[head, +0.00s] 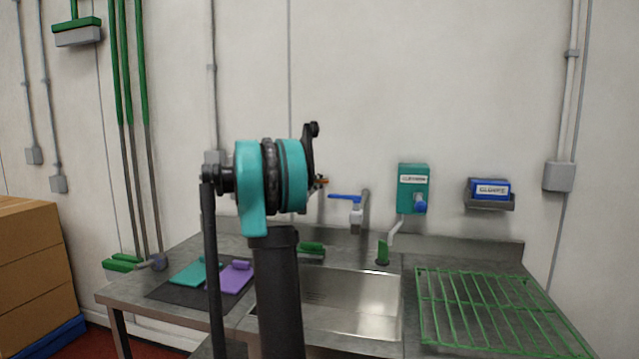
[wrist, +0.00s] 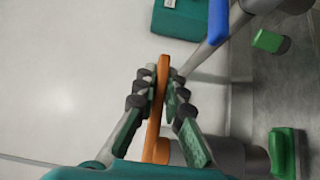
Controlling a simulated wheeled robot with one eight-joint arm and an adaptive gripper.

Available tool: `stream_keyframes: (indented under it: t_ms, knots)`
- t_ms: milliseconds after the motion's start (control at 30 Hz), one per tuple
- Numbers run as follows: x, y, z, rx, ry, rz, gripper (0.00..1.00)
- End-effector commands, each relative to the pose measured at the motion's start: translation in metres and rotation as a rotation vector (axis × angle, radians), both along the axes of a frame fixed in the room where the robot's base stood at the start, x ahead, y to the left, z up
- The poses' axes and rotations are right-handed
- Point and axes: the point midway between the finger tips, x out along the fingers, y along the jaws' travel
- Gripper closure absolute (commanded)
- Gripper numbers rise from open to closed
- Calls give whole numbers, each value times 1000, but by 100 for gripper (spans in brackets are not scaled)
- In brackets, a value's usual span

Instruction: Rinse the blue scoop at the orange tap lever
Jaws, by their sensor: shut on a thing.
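The orange tap lever (wrist: 157,125) runs between the fingers of my gripper (wrist: 164,78) in the wrist view. The fingers are shut on it from both sides. In the head view a small orange bit of the lever (head: 321,181) shows just right of my arm. My arm hides the gripper there, and most of the orange tap. I do not see the blue scoop in either view. The steel sink basin (head: 375,318) lies below the taps, partly hidden by my arm. Whether water runs cannot be told.
A blue-levered tap (head: 345,198) stands right of the orange one. A teal dispenser (head: 413,187) and a blue glove box (head: 490,190) are on the wall. A green rack (head: 490,312) lies right of the sink. Teal (head: 194,272) and purple (head: 236,279) tools lie on a dark mat.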

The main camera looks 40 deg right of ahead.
Motion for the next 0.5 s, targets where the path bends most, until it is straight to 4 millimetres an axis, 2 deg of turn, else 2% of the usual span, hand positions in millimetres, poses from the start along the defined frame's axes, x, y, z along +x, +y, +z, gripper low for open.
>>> stream_keyframes:
  t_ms: [233, 500]
  knots:
    - [-1, 2, 0, 1, 0, -42, 100]
    - [-7, 13, -1, 1, 0, -235, 100]
